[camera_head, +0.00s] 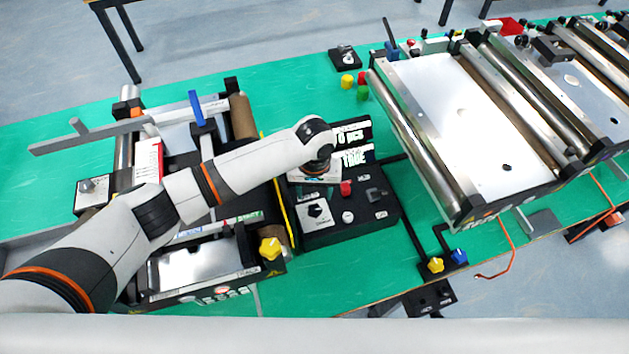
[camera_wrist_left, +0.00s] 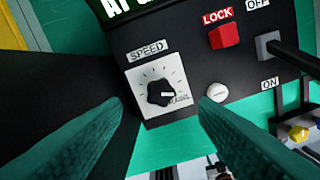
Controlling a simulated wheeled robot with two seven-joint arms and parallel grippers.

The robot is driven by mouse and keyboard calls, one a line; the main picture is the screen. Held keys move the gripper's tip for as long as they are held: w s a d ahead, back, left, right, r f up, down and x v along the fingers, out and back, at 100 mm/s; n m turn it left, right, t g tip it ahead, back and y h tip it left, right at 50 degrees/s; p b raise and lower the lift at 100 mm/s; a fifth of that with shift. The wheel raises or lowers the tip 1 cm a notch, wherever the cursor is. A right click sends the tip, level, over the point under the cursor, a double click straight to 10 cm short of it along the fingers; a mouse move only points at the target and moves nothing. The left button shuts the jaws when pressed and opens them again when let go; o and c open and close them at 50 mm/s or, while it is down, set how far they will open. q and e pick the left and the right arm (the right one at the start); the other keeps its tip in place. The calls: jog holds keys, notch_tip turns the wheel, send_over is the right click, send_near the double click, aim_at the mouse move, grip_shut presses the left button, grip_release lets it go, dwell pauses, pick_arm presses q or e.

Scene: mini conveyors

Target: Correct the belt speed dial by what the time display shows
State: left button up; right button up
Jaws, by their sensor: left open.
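The control box (camera_head: 368,213) stands on the green bench. Its black speed dial (camera_head: 316,211) sits on a white scale plate, also seen in the left wrist view (camera_wrist_left: 161,93), with its white pointer mark to the lower right. The time display (camera_head: 355,156) stands behind the box, partly hidden by my arm; its value cannot be read. A strip of lit text shows at the top of the wrist view. My left gripper (camera_wrist_left: 160,102) is open, with its fingers on either side of the dial in that view; contact is not visible. My right gripper is not in view.
A red LOCK block (camera_wrist_left: 224,37), a white button (camera_wrist_left: 217,92) and an ON/OFF switch (camera_wrist_left: 268,45) are right of the dial. A piece-count display (camera_head: 350,133) is behind. Conveyors stand on the left (camera_head: 190,275) and right (camera_head: 460,110).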

pick_arm(q)
jog(key=shift+r+b, duration=0.6)
jog(key=shift+r, duration=2.15)
